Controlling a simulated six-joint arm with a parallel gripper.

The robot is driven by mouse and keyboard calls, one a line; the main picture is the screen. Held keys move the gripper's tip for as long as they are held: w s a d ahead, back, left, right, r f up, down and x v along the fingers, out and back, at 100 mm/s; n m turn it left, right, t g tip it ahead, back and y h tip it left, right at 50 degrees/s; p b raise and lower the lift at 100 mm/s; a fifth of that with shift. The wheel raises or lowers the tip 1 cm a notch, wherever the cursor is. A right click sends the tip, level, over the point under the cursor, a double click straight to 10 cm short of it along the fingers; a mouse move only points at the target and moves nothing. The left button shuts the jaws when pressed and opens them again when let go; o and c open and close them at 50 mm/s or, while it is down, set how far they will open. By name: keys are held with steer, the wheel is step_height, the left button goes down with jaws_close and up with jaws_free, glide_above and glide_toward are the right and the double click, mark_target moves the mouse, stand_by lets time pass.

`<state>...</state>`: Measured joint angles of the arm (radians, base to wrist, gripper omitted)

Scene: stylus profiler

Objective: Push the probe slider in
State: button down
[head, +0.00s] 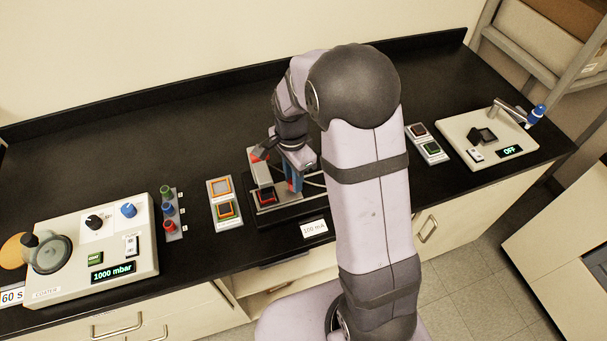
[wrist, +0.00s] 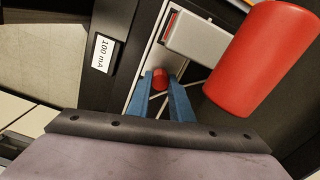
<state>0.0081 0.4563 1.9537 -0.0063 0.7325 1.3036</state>
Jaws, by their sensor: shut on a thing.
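The stylus profiler's light base plate (head: 262,206) sits on a black slab on the bench, partly hidden by my arm. In the wrist view, my gripper (wrist: 160,82) has its two blue fingers closed on a small red knob (wrist: 160,75), which I take to be the probe slider's handle. My gripper also shows in the head view (head: 294,186), pointing down at the right side of the profiler. The slider's body and track are mostly hidden by the fingers. I cannot tell how far in the slider is.
A grey arm (wrist: 195,37) with a large red cylinder (wrist: 262,62) stands close to the right of my fingers. A "100 mA" label (head: 314,228) is at the bench front. A coater (head: 95,250) stands left, and a device reading "OFF" (head: 487,135) stands right.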

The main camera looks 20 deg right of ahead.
steer(key=shift+a, duration=0.15)
steer(key=c, duration=1.6)
jaws_free()
steer(key=shift+a, duration=0.15)
steer(key=shift+r, duration=0.2)
steer(key=shift+r+b, duration=1)
steer(key=shift+r, duration=2.5)
steer(key=s+f+n, duration=0.1)
steer(key=s+n, duration=0.4)
steer(key=s+f+n, duration=0.2)
steer(key=s+n, duration=0.3)
steer(key=s, duration=0.1)
steer(key=s+f+n, duration=0.2)
steer(key=s+n, duration=0.3)
steer(key=s, duration=0.1)
